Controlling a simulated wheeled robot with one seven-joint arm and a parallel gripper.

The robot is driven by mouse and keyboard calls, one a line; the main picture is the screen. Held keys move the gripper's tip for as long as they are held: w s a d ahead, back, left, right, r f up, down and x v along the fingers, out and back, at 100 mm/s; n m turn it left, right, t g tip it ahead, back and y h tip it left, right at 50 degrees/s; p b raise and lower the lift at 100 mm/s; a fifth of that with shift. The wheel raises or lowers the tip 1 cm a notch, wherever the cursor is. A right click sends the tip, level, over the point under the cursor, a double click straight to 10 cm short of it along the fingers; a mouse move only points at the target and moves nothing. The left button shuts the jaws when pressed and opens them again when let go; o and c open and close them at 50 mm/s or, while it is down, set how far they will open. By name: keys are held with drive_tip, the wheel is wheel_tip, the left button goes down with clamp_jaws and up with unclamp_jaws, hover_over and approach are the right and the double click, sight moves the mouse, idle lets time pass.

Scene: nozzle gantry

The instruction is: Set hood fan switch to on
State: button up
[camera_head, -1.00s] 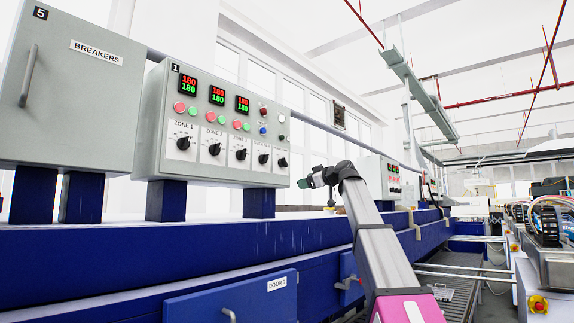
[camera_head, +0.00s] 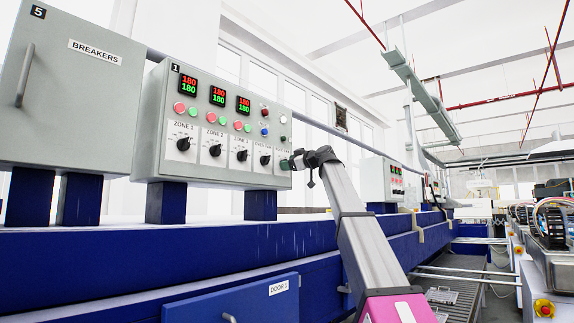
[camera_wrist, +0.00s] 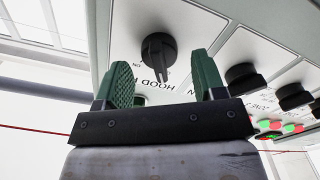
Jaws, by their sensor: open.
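The hood fan switch (camera_wrist: 158,50) is a black rotary knob on a white plate, with a partly hidden "HOOD" label and an "ON" mark beside it in the wrist view. My gripper (camera_wrist: 163,75) is open, its green pads on either side of the knob in that view, with a gap to each side. I cannot tell how deep the pads reach around the knob. In the head view my gripper (camera_head: 288,163) is at the lower right of control panel 1 (camera_head: 150,120) and hides the hood fan switch.
Other black knobs, such as the neighbouring one (camera_wrist: 243,78), sit close beside it. The breakers box (camera_head: 70,110) stands left of the panel. A blue machine body (camera_head: 130,255) runs below. Open air lies right of the panel.

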drive_tip(key=shift+w+a, duration=0.4)
drive_tip(key=shift+a, duration=0.2)
drive_tip(key=c, duration=0.9)
drive_tip(key=shift+m, duration=0.4)
drive_tip(key=m, duration=0.5)
drive_tip(key=shift+w+d+m, duration=0.1)
drive_tip(key=shift+m, duration=0.2)
drive_tip(key=m, duration=0.5)
drive_tip(key=shift+w, duration=0.1)
drive_tip(key=shift+m, duration=0.4)
